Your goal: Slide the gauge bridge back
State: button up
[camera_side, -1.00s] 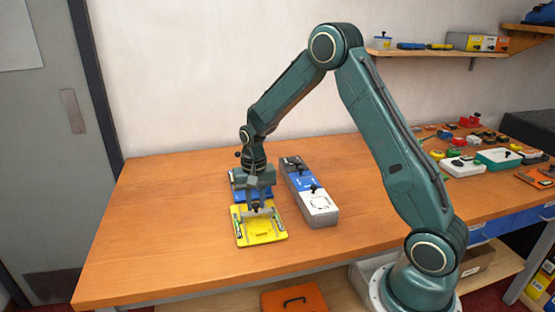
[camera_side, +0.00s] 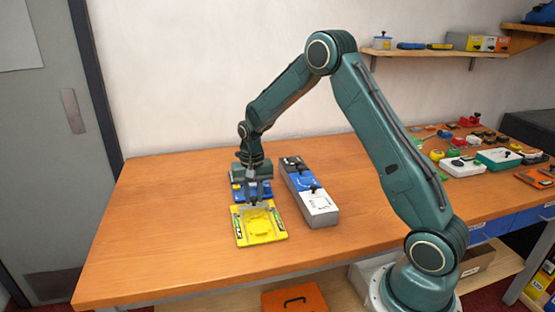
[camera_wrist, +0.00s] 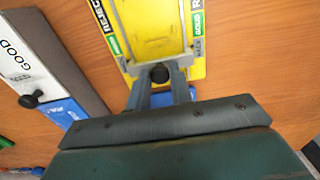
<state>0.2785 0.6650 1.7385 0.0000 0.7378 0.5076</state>
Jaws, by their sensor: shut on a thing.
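The yellow gauge plate (camera_side: 262,228) lies on the wooden bench, with a blue part (camera_side: 238,190) behind it. In the wrist view the yellow plate (camera_wrist: 152,36) has side rails marked REJECT and GOOD. The grey gauge bridge (camera_wrist: 181,73) lies across the plate at the end nearest the blue part, its black knob (camera_wrist: 159,73) standing up in the middle. My gripper (camera_wrist: 159,80) is shut on that knob. In the side view my gripper (camera_side: 252,202) is over the rear of the yellow plate and hides most of the bridge.
A long grey box (camera_side: 322,216) with white, blue and dark panels and black knobs stands close to the right of the plate. The bench to the left and in front is clear. Several small boxes and parts lie on the far right.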

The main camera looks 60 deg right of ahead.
jog(key=o, duration=0.4)
jog(key=shift+r, duration=0.1)
jog(key=shift+r, duration=2.95)
jog(key=shift+r, duration=0.1)
jog(key=shift+r, duration=1.9)
